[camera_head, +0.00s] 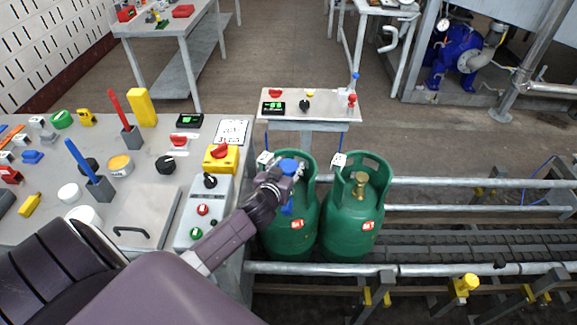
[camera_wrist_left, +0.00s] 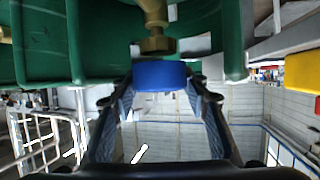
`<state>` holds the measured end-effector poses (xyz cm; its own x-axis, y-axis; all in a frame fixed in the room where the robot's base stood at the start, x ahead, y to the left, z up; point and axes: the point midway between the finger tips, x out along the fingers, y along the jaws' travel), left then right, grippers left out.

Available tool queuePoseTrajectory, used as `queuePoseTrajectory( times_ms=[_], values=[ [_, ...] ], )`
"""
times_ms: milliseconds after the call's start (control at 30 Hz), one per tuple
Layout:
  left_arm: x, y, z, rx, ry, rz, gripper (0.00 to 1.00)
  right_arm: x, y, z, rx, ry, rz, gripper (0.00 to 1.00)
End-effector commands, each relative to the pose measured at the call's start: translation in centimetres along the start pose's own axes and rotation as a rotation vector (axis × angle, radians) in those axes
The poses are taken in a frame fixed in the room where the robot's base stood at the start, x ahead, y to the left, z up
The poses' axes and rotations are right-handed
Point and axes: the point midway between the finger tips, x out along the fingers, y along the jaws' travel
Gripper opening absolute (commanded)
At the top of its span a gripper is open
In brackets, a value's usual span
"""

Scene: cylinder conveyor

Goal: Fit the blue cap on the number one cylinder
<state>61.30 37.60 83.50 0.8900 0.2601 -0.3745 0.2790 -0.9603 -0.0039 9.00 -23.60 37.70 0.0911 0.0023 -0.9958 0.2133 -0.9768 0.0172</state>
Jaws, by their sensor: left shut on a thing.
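Two green gas cylinders stand side by side on the conveyor: the left cylinder (camera_head: 290,240) and the right cylinder (camera_head: 352,225). Each has a small white tag on its collar; I cannot read the numbers. My left gripper (camera_head: 288,178) is at the top of the left cylinder, shut on the blue cap (camera_head: 288,166). In the left wrist view the blue cap (camera_wrist_left: 160,75) sits between the two fingertips, close to a brass valve (camera_wrist_left: 156,40) and roughly in line with it. I cannot tell whether they touch. The right cylinder's brass valve (camera_head: 360,182) is bare. My right gripper is not in view.
The conveyor rails (camera_head: 450,268) run off to the right. A bench (camera_head: 130,215) with switches, blocks and holders is on the left. A small control stand (camera_head: 310,104) is behind the cylinders. The collars stand close around the valves.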

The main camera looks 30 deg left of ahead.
Motion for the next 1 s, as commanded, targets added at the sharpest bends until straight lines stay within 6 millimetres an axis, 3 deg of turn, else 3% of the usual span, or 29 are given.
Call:
queuePoseTrajectory(
  times_ms=[1000],
  values=[
    [1.0, 0.0, 2.5, 0.000, 0.000, 0.000, 0.26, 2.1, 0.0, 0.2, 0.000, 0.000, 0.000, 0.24]
  ],
)
